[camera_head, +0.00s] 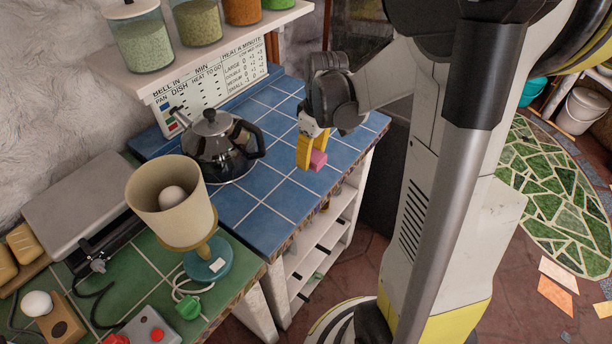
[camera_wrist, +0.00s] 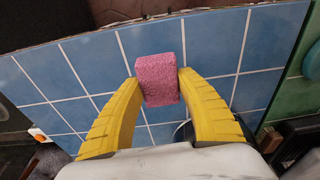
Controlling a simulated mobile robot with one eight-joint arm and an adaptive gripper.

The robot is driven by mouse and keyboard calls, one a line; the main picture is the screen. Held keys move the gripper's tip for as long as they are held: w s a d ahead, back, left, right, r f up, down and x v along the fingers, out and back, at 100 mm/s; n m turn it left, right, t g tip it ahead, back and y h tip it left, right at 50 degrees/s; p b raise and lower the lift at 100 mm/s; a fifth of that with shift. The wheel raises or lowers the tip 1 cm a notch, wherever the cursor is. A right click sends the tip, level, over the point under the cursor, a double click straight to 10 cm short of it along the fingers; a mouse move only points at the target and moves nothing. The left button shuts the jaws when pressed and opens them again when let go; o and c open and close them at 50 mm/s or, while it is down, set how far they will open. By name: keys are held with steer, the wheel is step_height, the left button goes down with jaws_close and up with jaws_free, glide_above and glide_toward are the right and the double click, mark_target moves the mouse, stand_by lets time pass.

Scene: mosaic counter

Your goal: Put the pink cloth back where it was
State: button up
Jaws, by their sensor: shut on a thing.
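The pink cloth (camera_wrist: 158,80) is a small, thick, textured pink block held between the yellow fingertips of my gripper (camera_wrist: 158,84). In the wrist view both fingers touch its sides, and blue tiles show behind it. In the head view the pink cloth (camera_head: 318,160) shows beside the yellow fingers of my gripper (camera_head: 308,160), over the right part of the blue tiled counter (camera_head: 255,185). I cannot tell whether the cloth touches the tiles or hangs just above them.
A metal kettle (camera_head: 212,145) stands on the blue counter to the left. A beige-shaded lamp (camera_head: 172,205) stands on the green tiled counter (camera_head: 150,270). A shelf with jars (camera_head: 140,40) is above. Blue tiles between kettle and gripper are clear.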

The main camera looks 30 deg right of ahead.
mark_target(307, 177)
steer(key=shift+s+a+f, duration=0.15)
steer(key=shift+a+f, duration=0.35)
steer(key=shift+a, duration=0.2)
steer(key=shift+f+b, duration=1.05)
steer(key=shift+f, duration=0.85)
steer(key=shift+f, duration=0.25)
steer(key=o, duration=1.3)
steer(key=shift+r, duration=0.1)
steer(key=shift+r, duration=0.1)
